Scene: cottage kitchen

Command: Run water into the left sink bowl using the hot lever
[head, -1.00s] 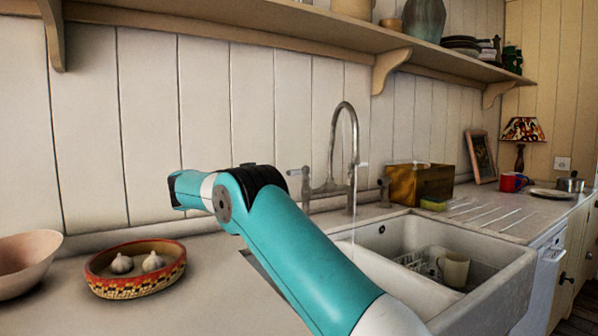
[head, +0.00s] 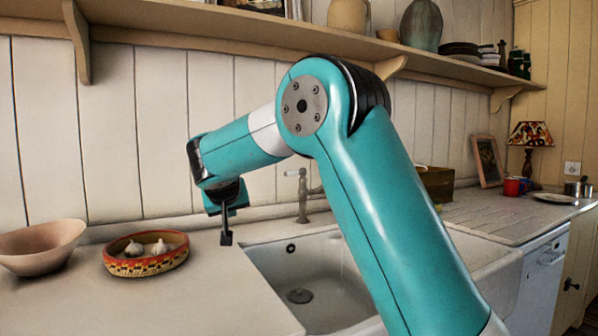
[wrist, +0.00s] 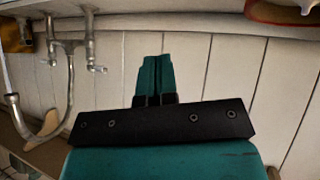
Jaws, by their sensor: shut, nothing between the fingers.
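My gripper (head: 226,238) is shut and empty, pointing down over the counter left of the sink. Its closed fingers (wrist: 155,80) show in the wrist view, apart from the tap. The left sink bowl (head: 335,280) shows its drain; my arm covers its right part. The grey tap's left pillar and left lever (head: 292,173) stand behind the bowl; my arm hides the spout in the head view. The upside-down wrist view shows the arched spout (wrist: 45,135), left lever (wrist: 97,68) and right lever (wrist: 48,62). A thin pale streak, seemingly water, leaves the spout; its landing place is hidden.
A patterned bowl (head: 120,267) with garlic and a pinkish bowl (head: 40,250) stand on the left counter. A shelf (head: 200,27) runs above. A wooden box (head: 437,183) stands right of the tap. The front left counter is clear.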

